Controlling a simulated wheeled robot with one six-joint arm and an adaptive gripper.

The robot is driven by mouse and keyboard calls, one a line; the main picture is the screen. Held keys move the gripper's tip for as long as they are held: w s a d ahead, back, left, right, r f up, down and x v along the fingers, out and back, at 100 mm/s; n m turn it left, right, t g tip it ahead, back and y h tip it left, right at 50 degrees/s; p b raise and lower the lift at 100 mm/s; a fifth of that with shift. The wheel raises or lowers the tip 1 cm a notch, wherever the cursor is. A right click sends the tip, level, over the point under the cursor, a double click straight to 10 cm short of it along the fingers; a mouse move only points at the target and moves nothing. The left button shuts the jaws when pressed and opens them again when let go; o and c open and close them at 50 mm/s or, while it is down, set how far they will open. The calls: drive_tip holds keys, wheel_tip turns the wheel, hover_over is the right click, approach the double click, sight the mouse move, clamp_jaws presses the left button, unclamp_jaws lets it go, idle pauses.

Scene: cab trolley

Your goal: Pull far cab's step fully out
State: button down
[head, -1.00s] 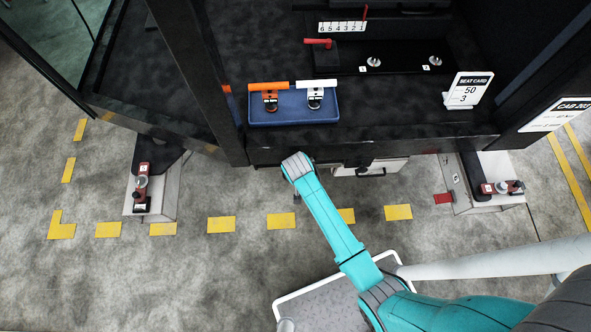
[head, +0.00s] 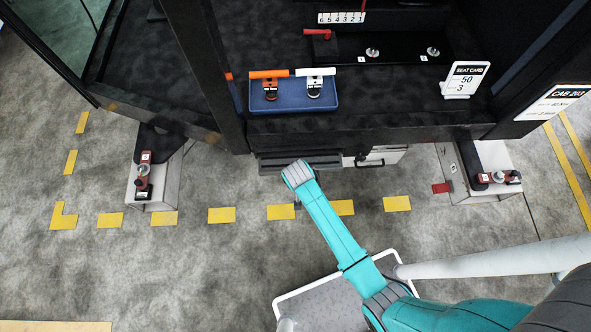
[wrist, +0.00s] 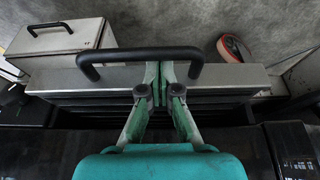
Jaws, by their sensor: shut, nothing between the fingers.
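The dark ribbed step (head: 300,160) juts out from under the cab's floor edge in the head view. In the wrist view its pale metal front (wrist: 110,78) carries a black bar handle (wrist: 140,53). My gripper (wrist: 160,70) is shut and empty, with its fingertips inside the handle's loop, close to the bar; contact is not clear. In the head view my arm's end covers part of the step, and the gripper and handle are hidden.
A pale box with a black handle (head: 378,159) sits right of the step. Pale blocks with red clamps stand on the floor at left (head: 150,190) and right (head: 490,178). A blue tray (head: 292,108) lies on the cab floor. The floor before the step looks clear.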

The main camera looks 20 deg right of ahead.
drive_tip(key=s+a, duration=0.2)
drive_tip(key=s, duration=0.5)
drive_tip(key=s+a, duration=0.3)
drive_tip(key=s, duration=0.5)
drive_tip(key=shift+s+d+f, duration=0.1)
drive_tip(key=shift+s, duration=0.05)
